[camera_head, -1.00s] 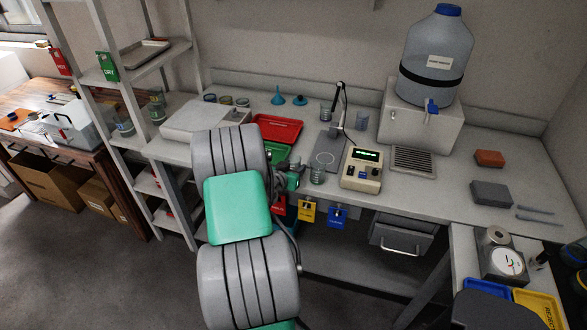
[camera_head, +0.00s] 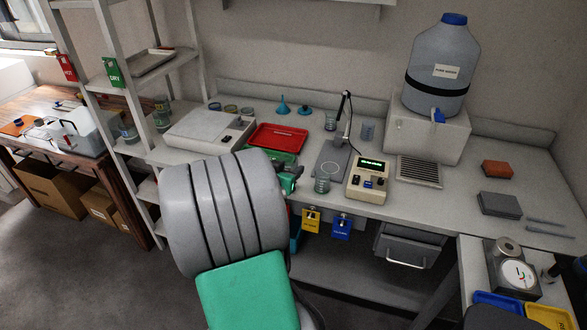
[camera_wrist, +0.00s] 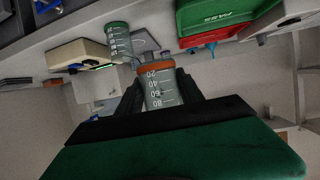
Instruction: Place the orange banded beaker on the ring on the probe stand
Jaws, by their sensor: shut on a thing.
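My gripper (camera_wrist: 160,95) is shut on the orange banded beaker (camera_wrist: 160,87), which has white graduation marks and sits between the dark fingers in the wrist view. In the head view my gripper (camera_head: 293,174) is at the bench's front edge, left of the probe stand (camera_head: 332,158); the held beaker cannot be made out there. The stand has a grey base plate with a pale ring (camera_head: 334,169) on it and an upright probe behind. The ring shows nothing standing on it.
A clear beaker (camera_head: 322,185) stands just in front of the plate; a green banded one (camera_wrist: 118,40) shows in the wrist view. A beige meter (camera_head: 368,181) is right of the plate. Red (camera_head: 277,138) and green trays lie left. Other beakers (camera_head: 330,121) (camera_head: 368,131) stand behind.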

